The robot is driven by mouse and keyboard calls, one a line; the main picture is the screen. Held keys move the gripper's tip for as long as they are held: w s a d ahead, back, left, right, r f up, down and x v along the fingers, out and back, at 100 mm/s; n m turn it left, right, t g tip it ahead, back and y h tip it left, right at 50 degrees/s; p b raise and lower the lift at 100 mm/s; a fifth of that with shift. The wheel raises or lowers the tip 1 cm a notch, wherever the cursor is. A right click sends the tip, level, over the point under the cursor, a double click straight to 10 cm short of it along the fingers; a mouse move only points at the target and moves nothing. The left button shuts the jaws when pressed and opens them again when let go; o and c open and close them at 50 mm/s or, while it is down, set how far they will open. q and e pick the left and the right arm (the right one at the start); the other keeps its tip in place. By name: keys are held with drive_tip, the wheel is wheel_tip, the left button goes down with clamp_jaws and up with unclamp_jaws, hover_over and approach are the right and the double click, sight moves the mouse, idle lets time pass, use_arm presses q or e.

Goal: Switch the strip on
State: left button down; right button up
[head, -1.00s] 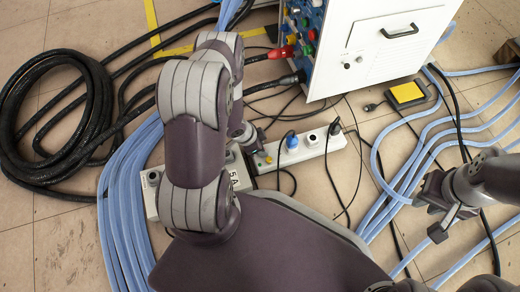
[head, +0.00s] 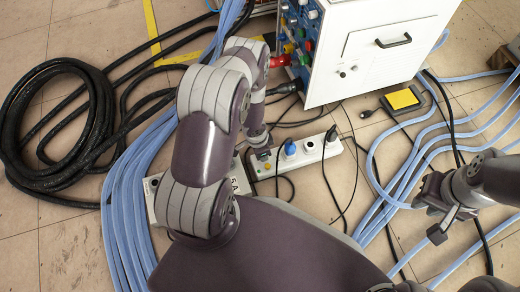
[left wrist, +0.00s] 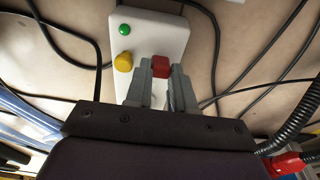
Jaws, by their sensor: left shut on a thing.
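The white power strip (head: 318,150) lies on the floor in front of the cabinet, with a blue plug (head: 290,148) and a black plug in it. In the left wrist view its end (left wrist: 150,30) carries a green button (left wrist: 124,30), a yellow knob (left wrist: 123,62) and a red rocker switch (left wrist: 161,66). My left gripper (left wrist: 160,84) has its fingers on either side of the red switch and is shut on it. My arm partly hides the left gripper (head: 260,142) in the head view. My right gripper (head: 432,208) is open and empty, off to the right.
A white cabinet (head: 385,50) with a blue connector panel stands behind the strip. A yellow foot pedal (head: 403,100) lies at right. A second box marked 5A (head: 240,180) sits partly under my arm. Black coiled cable (head: 95,130) and blue hoses (head: 125,220) cover the left floor.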

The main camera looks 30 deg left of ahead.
use_arm(q)
drive_tip(key=shift+w+d+r+g+y+p, duration=0.25)
drive_tip(key=shift+g+y+p, duration=0.15)
drive_tip(key=shift+g+p, duration=0.15)
drive_tip(key=shift+d+f+g+y, duration=0.1)
drive_tip(key=shift+f+g+y, duration=0.05)
drive_tip(key=shift+g+y, duration=0.15)
drive_tip(key=shift+w+d+f+g+y, duration=0.1)
drive_tip(key=shift+w+f+g+y, duration=0.05)
drive_tip(key=shift+g+y, duration=0.2)
drive_tip(key=shift+w+d+g+y, duration=0.1)
drive_tip(key=shift+w+g+y, duration=0.05)
drive_tip(key=shift+g+y, duration=0.15)
use_arm(e)
drive_tip(key=shift+r, duration=0.85)
